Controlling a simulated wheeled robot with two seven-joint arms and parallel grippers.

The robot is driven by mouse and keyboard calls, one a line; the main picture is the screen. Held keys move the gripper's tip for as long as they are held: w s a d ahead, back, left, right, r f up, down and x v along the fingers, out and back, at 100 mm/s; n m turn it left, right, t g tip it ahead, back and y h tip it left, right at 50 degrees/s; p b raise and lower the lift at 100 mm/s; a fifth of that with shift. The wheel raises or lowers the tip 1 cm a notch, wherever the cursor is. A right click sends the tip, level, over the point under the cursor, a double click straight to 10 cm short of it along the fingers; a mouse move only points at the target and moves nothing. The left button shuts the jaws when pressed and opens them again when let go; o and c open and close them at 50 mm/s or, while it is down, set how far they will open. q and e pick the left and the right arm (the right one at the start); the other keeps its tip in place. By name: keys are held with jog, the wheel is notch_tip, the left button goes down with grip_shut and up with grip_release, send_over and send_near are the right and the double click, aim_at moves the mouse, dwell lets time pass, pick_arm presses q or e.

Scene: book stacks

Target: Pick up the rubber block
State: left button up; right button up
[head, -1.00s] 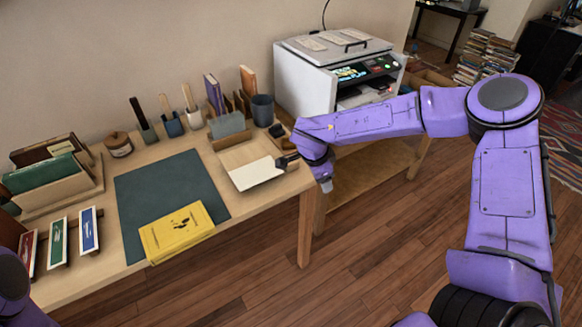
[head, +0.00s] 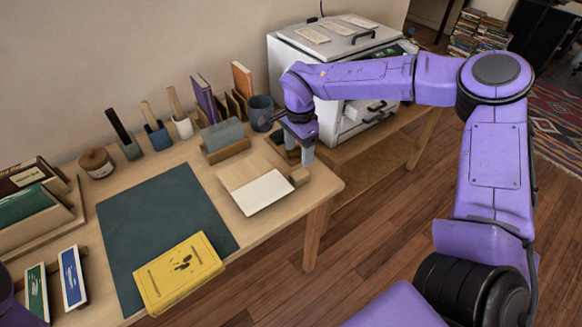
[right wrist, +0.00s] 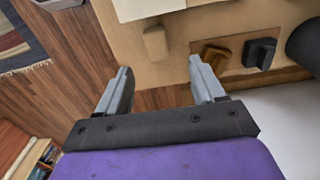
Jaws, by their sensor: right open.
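No block is marked as rubber, and I cannot tell which one it is. A small tan block (head: 299,176) lies near the table's right edge, beside a white sheet; it shows in the right wrist view (right wrist: 156,42) just beyond the space between my fingers. A dark grey block (right wrist: 261,52) and a brown piece (right wrist: 214,55) lie on a wooden tray, right of the tan block there. My right gripper (head: 301,150) is open and empty above the table's right end, its fingers apart in the wrist view (right wrist: 160,68). My left gripper is out of view.
The wooden table (head: 220,263) holds a dark green mat (head: 160,215), a yellow book (head: 178,270), a white sheet (head: 264,192), a grey block on a wooden holder (head: 223,133) and a dark cup (head: 260,112). A white machine (head: 345,55) stands behind my right gripper.

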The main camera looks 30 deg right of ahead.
aim_at(300, 174)
jog(key=f, duration=0.6)
jog(key=f+p, duration=0.1)
jog(key=f, duration=0.3)
jog(key=shift+s+d, duration=0.1)
jog(key=shift+s, duration=0.2)
jog(key=c, duration=1)
